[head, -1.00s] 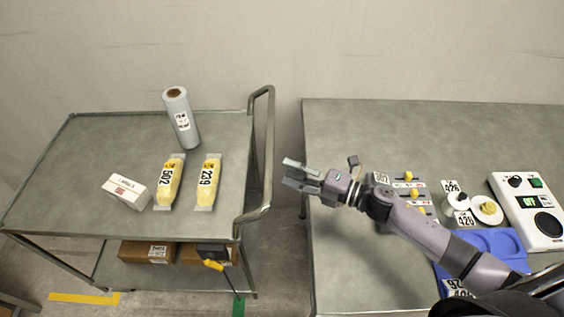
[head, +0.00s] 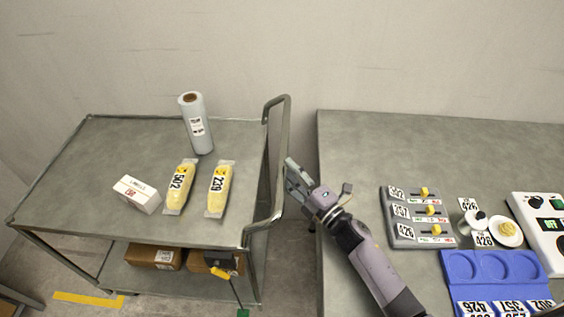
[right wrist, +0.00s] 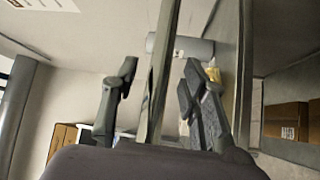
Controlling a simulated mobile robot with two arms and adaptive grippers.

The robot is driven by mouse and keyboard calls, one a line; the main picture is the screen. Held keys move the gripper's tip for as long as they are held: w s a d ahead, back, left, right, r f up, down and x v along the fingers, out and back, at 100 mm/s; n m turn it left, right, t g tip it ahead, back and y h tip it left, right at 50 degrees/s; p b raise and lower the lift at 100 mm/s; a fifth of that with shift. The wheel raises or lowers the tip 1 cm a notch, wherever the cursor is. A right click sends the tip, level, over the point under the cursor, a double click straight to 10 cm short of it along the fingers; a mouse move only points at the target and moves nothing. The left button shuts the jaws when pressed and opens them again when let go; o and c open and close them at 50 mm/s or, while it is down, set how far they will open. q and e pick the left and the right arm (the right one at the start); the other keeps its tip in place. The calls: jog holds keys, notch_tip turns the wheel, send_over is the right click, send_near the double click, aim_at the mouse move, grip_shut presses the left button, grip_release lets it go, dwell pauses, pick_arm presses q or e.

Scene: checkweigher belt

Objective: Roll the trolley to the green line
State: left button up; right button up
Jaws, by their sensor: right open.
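The grey metal trolley (head: 95,215) stands at left, its upright tube handle (head: 283,130) on its right end. My right gripper (head: 292,176) is open beside the handle in the head view. In the right wrist view the handle bar (right wrist: 160,75) shows between the two spread fingers of my right gripper (right wrist: 155,90); contact cannot be told. A small green patch (head: 243,313) shows on the floor at the bottom edge, below the trolley's right end; the green line is otherwise out of view. My left gripper is not in view.
On the trolley top are a white box (head: 137,194), two yellow packs (head: 180,187) (head: 219,189) and a grey roll (head: 196,125). Cartons (head: 152,257) sit on its lower shelf. A yellow floor line (head: 88,299) lies at left. A fixed table (head: 345,130) stands close at right.

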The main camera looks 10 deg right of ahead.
aim_at(282, 166)
jog(key=shift+x, duration=1.7)
jog(key=shift+c, duration=0.5)
grip_shut()
